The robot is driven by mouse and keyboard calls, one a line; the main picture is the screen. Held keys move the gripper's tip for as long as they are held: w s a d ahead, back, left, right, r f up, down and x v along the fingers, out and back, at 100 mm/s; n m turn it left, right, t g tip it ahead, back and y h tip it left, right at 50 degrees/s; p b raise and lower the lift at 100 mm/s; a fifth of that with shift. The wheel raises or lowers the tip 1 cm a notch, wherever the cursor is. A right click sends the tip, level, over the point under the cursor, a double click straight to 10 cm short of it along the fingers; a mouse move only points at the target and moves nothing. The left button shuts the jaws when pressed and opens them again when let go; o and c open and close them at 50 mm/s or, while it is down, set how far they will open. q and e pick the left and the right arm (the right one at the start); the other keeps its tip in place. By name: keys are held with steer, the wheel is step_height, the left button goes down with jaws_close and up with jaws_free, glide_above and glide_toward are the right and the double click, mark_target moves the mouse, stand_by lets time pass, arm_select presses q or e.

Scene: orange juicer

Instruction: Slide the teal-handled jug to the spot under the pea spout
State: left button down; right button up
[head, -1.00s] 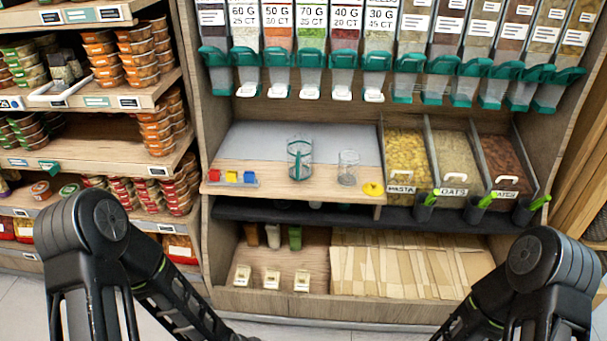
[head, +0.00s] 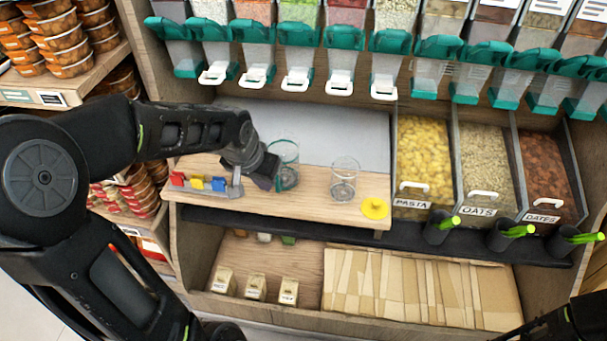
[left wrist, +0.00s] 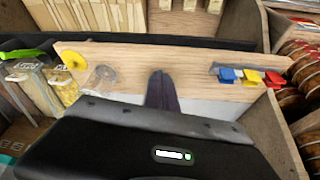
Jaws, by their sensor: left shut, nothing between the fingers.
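The teal-handled jug (head: 288,153) is a clear glass with a teal rim and handle, upright on the wooden board in the head view. My left gripper (head: 268,172) is shut and empty, close against the jug's left side; I cannot tell whether they touch. In the left wrist view the shut fingers (left wrist: 162,88) point over the board, and the jug is not visible there. The pea spout (head: 297,80) is a white tab under the teal dispenser holding green peas, behind and above the jug.
A clear jug (head: 344,178) stands to the right, near a yellow disc (head: 374,208). A small rack with red, yellow and blue pieces (head: 197,182) lies left of my gripper. A pasta bin (head: 424,150) is further right. The grey panel (head: 330,130) behind the jug is clear.

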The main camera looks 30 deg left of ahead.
arm_select(q)
steer(key=shift+s+f+g, duration=0.2)
steer(key=shift+s+g, duration=0.2)
steer(key=shift+s, duration=0.6)
steer(key=shift+f, duration=0.1)
steer(key=w+f, duration=0.2)
steer(key=f, duration=0.1)
steer(key=w+f, duration=0.2)
steer(key=f, duration=0.1)
steer(key=w+a+f, duration=0.1)
steer(key=w+f, duration=0.1)
steer(key=f, duration=0.1)
steer(key=shift+w+f, duration=0.2)
steer(key=shift+w, duration=0.2)
steer(key=shift+w, duration=0.1)
